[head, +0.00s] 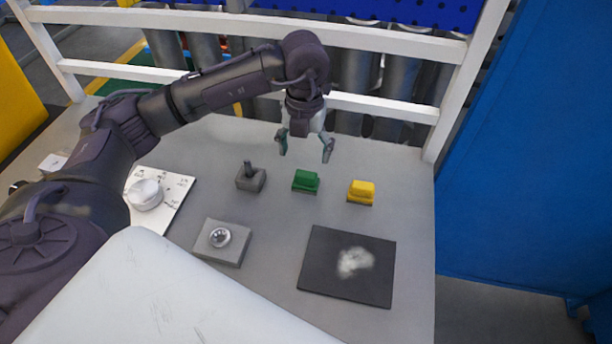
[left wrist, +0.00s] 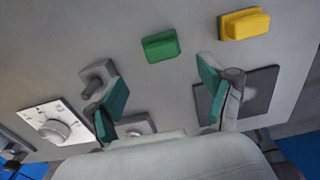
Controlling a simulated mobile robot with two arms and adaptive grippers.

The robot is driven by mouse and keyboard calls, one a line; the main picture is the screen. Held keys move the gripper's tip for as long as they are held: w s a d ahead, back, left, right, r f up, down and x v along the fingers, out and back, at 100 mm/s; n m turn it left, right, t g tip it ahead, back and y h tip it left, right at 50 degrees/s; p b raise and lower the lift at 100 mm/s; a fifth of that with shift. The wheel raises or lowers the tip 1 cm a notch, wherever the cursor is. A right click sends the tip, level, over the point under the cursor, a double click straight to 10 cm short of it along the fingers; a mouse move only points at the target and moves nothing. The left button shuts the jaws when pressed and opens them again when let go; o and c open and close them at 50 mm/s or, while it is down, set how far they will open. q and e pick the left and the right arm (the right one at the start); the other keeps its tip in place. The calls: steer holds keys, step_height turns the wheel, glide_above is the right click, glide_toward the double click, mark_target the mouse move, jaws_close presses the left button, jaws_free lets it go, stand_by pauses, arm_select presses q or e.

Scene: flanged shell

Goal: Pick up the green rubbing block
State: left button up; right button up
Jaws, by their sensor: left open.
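The green rubbing block (head: 306,181) sits upright on the grey table, between a grey block with a peg and a yellow block. It also shows in the left wrist view (left wrist: 161,46), beyond and between the fingertips. My left gripper (head: 306,149) is open and empty, fingers pointing down, raised above the table on the far side of the green block. Its two teal-padded fingers also show in the left wrist view (left wrist: 160,80). Nothing is between them. My right gripper is in neither view.
The yellow block (head: 361,191) stands right of the green one, the grey pegged block (head: 251,178) left of it. Nearer are a dark plate (head: 322,276) with a white smudge, a grey block with a metal ball (head: 220,237) and a white dial panel (head: 177,186). A white rail (head: 390,108) runs behind.

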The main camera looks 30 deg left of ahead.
mark_target(306, 174)
arm_select(q)
step_height(306, 174, down, 2)
steer(key=shift+w+f, duration=0.1)
steer(key=shift+f, duration=0.1)
steer(key=shift+a+f, duration=0.1)
steer(key=shift+f, duration=0.2)
steer(key=shift+f+p, duration=0.3)
steer(key=shift+p, duration=0.05)
steer(key=f, duration=0.1)
steer(key=f+p, duration=0.1)
steer(key=f, duration=0.1)
steer(key=shift+d+f, duration=0.2)
steer(key=shift+f, duration=0.65)
steer(key=c, duration=1)
steer(key=shift+r, duration=0.1)
steer(key=c, duration=0.3)
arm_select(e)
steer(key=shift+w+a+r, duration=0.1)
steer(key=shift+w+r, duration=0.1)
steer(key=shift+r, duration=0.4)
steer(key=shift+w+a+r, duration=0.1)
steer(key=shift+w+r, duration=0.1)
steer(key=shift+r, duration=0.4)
